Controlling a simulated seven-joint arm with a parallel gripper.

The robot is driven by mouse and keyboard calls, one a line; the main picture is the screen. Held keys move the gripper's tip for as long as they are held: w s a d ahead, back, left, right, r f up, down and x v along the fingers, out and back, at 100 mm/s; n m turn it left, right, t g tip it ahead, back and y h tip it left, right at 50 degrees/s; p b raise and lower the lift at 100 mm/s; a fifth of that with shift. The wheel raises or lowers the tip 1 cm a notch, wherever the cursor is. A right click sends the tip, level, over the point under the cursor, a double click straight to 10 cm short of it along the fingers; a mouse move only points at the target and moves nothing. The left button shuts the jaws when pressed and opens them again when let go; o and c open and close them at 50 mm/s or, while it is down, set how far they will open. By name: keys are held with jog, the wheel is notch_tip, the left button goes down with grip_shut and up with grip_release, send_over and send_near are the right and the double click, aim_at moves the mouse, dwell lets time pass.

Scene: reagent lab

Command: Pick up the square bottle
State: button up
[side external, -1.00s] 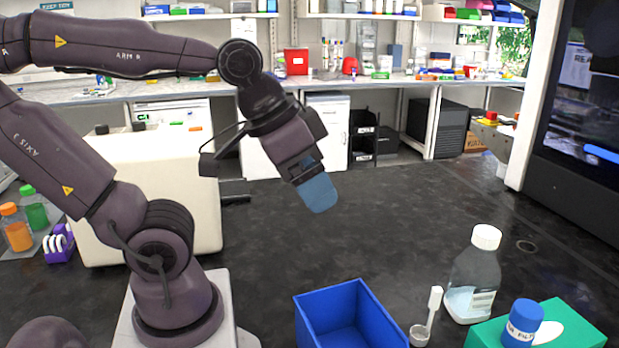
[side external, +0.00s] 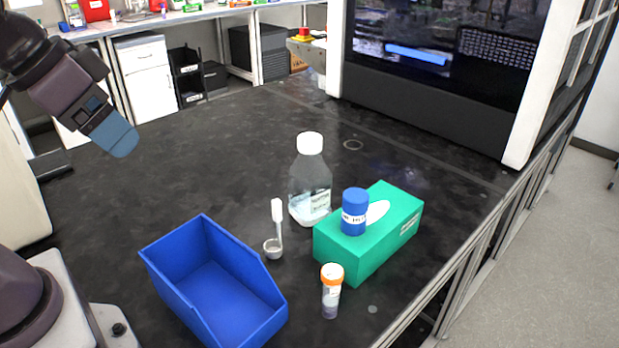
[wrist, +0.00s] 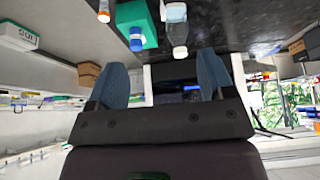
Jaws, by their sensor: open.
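The square bottle (side external: 311,187) is clear with a white cap, a label and pale contents low inside. It stands upright on the black bench in the side view, touching or very near the green box. In the wrist view the bottle (wrist: 175,17) is at the top edge, just right of the box, its cap toward me. My gripper (side external: 121,148) is raised above the bench, well left of the bottle and apart from it. In the wrist view its two blue fingers (wrist: 162,64) are spread with nothing held between them.
A green box (side external: 375,240) with a blue-capped container (side external: 355,212) on top stands right of the bottle. An orange-capped vial (side external: 332,290), a white scoop (side external: 278,225) and an open blue bin (side external: 168,262) stand in front. The bench behind and left of the bottle is clear.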

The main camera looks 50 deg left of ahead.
dwell(0.3)
jog(key=shift+o, duration=0.9)
